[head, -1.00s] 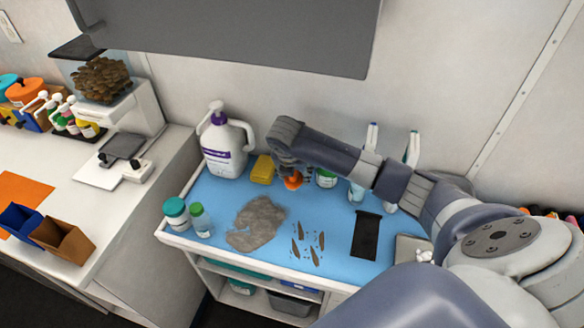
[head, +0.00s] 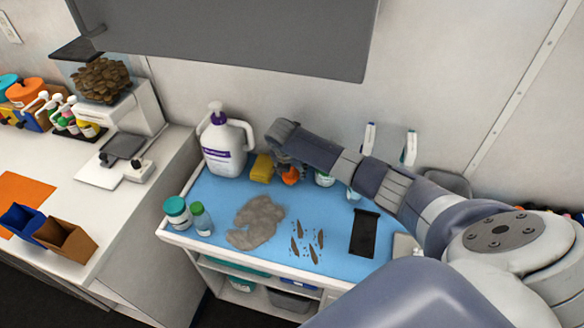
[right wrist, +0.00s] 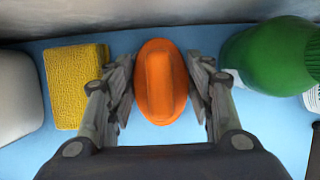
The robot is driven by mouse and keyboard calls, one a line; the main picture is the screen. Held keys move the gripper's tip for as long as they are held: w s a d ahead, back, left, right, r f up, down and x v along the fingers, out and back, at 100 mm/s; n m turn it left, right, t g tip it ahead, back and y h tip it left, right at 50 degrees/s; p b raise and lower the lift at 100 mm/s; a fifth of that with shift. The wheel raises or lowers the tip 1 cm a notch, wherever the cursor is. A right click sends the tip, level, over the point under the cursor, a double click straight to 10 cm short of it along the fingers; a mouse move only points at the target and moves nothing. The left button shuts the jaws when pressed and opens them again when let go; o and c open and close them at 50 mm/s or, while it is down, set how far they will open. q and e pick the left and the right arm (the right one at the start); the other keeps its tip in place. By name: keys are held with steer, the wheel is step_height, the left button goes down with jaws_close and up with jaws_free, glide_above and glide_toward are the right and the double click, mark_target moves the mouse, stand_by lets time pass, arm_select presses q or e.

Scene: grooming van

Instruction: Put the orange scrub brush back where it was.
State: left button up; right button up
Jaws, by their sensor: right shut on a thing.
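The orange scrub brush (head: 291,176) is at the back of the blue-topped table (head: 213,185), between the yellow sponge and a green-capped bottle. In the right wrist view the brush (right wrist: 160,82) lies between the two fingers. My right gripper (head: 289,167) reaches in from the right and is shut on the brush. In the right wrist view the gripper (right wrist: 160,95) has one finger on each side of it. I cannot tell whether the brush touches the table. My left gripper is not in view.
The yellow sponge (right wrist: 75,86) is close on the left of the brush and a green bottle (right wrist: 270,55) close on its right. A white jug (head: 224,148) stands further left. Hair (head: 256,222) and a black item (head: 364,234) lie nearer the front. The wall is close behind.

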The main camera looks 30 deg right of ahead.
steer(key=o, duration=1)
steer(key=shift+f, duration=0.1)
steer(key=shift+o, duration=0.2)
steer(key=shift+r, duration=0.25)
steer(key=v, duration=1.2)
steer(key=shift+b, duration=0.3)
steer(key=shift+f, duration=0.15)
